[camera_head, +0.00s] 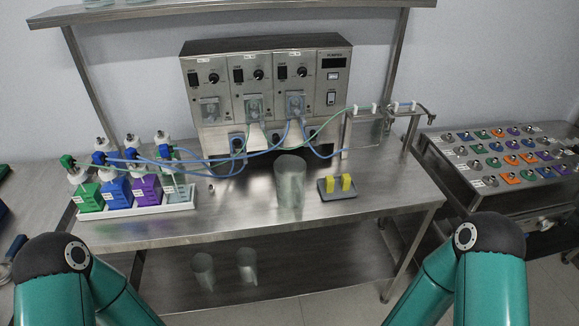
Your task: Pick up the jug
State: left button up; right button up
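The jug (290,183) looks like a clear, greyish upright vessel. It stands on the steel table (245,222) near the front edge, right of the middle. Nothing touches it from my side. My two teal arms show at the lower left and lower right corners, well apart from the jug. Neither gripper is in view.
A white tray (135,212) with coloured bottles and tubes stands left of the jug. A grey block with yellow pieces (338,187) is close on its right. A pump unit (265,90) stands behind, with tubes crossing. Two clear vessels (203,270) stand on the lower shelf.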

aim_at(290, 171)
jog(key=z, duration=0.1)
jog(key=i, duration=1)
jog(key=u, duration=1.1)
jog(key=i, duration=0.25)
jog(key=u, duration=2.45)
jog(key=k, duration=1.1)
jog(key=z, duration=0.8)
jog(key=k, duration=0.35)
jog(key=z, duration=0.2)
